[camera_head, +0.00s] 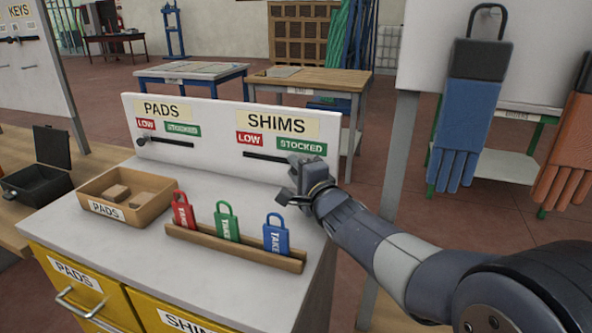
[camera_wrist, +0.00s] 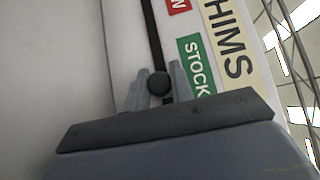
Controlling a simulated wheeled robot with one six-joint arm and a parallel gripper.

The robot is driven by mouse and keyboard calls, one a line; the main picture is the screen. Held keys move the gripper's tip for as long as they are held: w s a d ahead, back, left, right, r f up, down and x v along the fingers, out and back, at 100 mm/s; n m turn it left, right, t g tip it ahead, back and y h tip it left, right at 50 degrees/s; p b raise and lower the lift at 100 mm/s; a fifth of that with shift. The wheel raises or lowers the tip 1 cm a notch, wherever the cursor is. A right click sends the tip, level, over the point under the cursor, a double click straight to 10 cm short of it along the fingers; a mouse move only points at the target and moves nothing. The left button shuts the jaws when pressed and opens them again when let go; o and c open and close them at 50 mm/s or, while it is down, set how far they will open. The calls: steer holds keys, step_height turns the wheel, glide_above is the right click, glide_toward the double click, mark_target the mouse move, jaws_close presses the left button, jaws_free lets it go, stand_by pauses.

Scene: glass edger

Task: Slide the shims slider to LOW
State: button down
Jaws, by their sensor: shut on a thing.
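The shims slider is a dark slot (camera_head: 262,156) under the SHIMS label (camera_head: 277,123) on the white upright board. A red LOW mark (camera_head: 249,139) is above the slot's left part and a green STOCKED mark (camera_head: 301,146) above its right part. My gripper (camera_head: 297,168) is at the right, STOCKED end of the slot and hides the knob in the head view. In the wrist view the round dark knob (camera_wrist: 159,84) sits between my two grey fingers, which are shut on it, beside the STOCKED mark (camera_wrist: 196,65).
The PADS slider knob (camera_head: 142,141) is at its LOW end on the same board. Below stand a rack with red, green and blue padlock-shaped tags (camera_head: 277,236) and a PADS tray (camera_head: 152,190). Blue and orange gloves (camera_head: 467,135) hang at right. The slot left of the knob is clear.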

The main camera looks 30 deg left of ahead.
steer(key=a, duration=0.4)
steer(key=shift+s+a, duration=0.25)
steer(key=shift+s, duration=0.05)
steer(key=c, duration=1.3)
jaws_free()
